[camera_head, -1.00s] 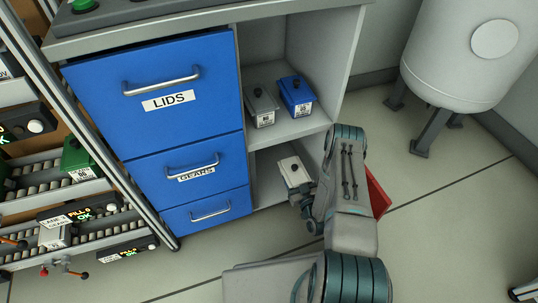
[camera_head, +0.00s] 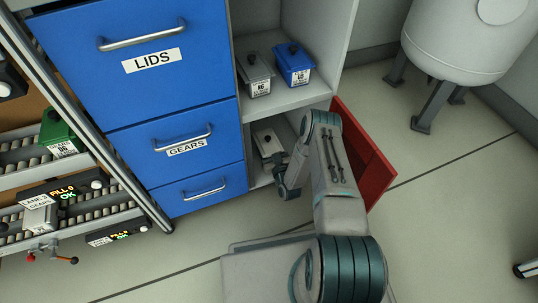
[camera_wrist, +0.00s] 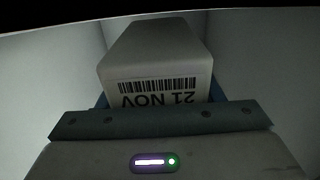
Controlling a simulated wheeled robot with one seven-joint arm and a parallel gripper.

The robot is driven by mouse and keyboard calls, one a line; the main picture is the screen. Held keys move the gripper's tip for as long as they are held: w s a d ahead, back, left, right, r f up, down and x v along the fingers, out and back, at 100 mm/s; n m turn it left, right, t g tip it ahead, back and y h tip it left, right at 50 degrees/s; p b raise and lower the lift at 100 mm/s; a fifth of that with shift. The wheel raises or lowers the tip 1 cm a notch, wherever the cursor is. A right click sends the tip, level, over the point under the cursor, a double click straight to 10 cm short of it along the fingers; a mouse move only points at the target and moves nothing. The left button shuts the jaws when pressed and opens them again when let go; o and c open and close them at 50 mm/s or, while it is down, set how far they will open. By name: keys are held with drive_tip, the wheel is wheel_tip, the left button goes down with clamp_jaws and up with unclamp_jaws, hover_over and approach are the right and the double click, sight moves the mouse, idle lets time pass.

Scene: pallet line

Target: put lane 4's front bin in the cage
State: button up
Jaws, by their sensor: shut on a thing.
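A pale grey-white bin (camera_head: 266,143) is inside the lower open compartment of the cabinet, below the shelf. My gripper (camera_head: 281,170) reaches into the compartment from the front and is shut on this bin. In the wrist view the bin (camera_wrist: 155,62) shows a barcode label reading 21 NOV upside down, with pale walls on both sides. The gripper's dark crossbar (camera_wrist: 160,122) hides the bin's lower part and the grip itself. A red door (camera_head: 368,160) stands open to the right of the compartment, partly behind my arm. No lane 4 sign is readable.
A grey bin (camera_head: 255,76) and a blue bin (camera_head: 293,65) stand on the shelf above. Blue drawers (camera_head: 150,100) fill the left side. Roller lanes (camera_head: 90,208) with a green bin (camera_head: 62,134) are farther left.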

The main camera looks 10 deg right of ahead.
drive_tip(key=shift+f+b, duration=0.6)
drive_tip(key=shift+f, duration=0.7)
drive_tip(key=shift+f, duration=0.15)
drive_tip(key=o, duration=1.5)
drive_tip(key=shift+s+d+r, duration=0.1)
drive_tip(key=shift+s+r, duration=0.1)
drive_tip(key=shift+s, duration=0.1)
drive_tip(key=s+p, duration=0.1)
drive_tip(key=s, duration=0.2)
drive_tip(key=s+d+p, duration=0.1)
drive_tip(key=s+p, duration=0.1)
drive_tip(key=s, duration=0.2)
drive_tip(key=s+d+p, duration=0.1)
drive_tip(key=s+p, duration=0.1)
drive_tip(key=s, duration=0.2)
drive_tip(key=shift+s+d+f, duration=0.1)
drive_tip(key=shift+s, duration=0.05)
